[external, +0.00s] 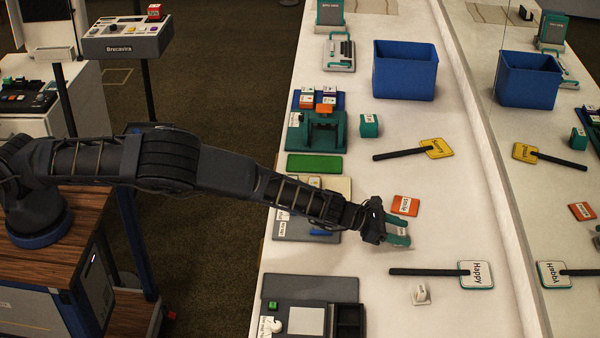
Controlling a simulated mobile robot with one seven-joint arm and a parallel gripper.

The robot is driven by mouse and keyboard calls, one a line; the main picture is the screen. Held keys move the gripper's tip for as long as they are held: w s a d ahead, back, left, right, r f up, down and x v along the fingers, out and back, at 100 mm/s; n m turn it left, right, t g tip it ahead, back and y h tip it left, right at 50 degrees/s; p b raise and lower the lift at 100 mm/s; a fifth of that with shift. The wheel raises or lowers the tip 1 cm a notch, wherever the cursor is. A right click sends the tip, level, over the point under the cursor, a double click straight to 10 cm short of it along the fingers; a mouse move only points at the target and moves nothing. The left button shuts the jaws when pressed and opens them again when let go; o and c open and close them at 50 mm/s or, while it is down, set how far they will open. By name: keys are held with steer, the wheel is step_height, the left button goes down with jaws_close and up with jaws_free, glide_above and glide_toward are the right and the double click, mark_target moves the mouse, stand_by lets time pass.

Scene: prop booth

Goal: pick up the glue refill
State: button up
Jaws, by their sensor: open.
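My gripper (400,231) has teal fingers and is open, low over the white table. An orange labelled piece (406,205) lies just beyond its fingers, toward the back. I cannot read its label well enough to tell whether it is the glue refill. A small white piece with a dark mark (420,294) stands nearer the front, apart from the gripper. A teal labelled block (369,126) stands farther back. No piece can be clearly named as the glue refill from this view. Whether anything lies between the fingers is too small to tell.
A blue bin (404,85) stands at the back. A grey tray (311,290) is at the front left. A mirror along the right edge repeats these things.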

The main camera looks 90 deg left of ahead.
steer(key=shift+w+f, duration=0.2)
steer(key=shift+w, duration=0.2)
steer(key=c, duration=1)
steer(key=shift+c, duration=0.2)
